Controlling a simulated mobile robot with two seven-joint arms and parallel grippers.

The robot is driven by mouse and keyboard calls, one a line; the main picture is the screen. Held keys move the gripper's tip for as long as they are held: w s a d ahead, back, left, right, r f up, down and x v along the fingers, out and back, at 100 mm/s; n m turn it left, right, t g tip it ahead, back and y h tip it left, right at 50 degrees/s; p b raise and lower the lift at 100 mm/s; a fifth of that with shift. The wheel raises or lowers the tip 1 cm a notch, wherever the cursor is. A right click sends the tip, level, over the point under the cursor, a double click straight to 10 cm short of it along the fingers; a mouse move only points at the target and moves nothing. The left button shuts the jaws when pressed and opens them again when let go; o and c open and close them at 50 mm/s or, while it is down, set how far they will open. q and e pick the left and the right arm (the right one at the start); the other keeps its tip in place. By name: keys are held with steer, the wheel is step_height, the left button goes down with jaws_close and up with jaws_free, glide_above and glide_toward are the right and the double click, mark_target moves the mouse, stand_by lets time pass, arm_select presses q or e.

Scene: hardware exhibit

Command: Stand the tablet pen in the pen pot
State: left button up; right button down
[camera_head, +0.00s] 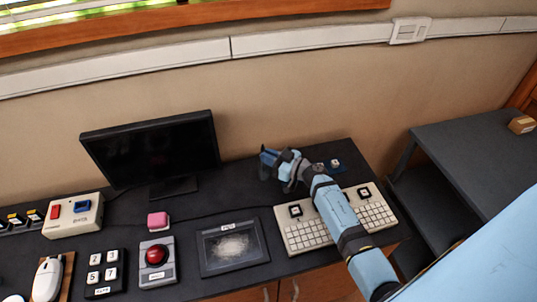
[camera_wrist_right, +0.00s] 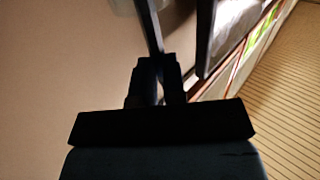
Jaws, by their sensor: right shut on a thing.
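My right gripper (camera_head: 267,161) is above the back of the dark desk, to the right of the monitor. In the right wrist view its fingers (camera_wrist_right: 158,72) are close together, shut on a thin dark rod (camera_wrist_right: 149,25) that looks like the tablet pen. The rod extends beyond the fingertips and is in shadow. In the head view the pen cannot be made out. I cannot make out the pen pot in either view; the gripper and arm hide part of the desk. The drawing tablet (camera_head: 213,265) lies flat at the front of the desk. My left gripper is not in view.
The monitor (camera_head: 150,150) stands left of my right gripper. A keyboard (camera_head: 303,238) lies partly under my right arm. A red-button box (camera_head: 158,276), pink block (camera_head: 158,221) and number pad (camera_head: 104,273) are on the left.

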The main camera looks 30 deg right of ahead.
steer(key=shift+f, duration=0.1)
steer(key=c, duration=1.1)
jaws_free()
step_height(320, 180, up, 20)
steer(key=p, duration=0.5)
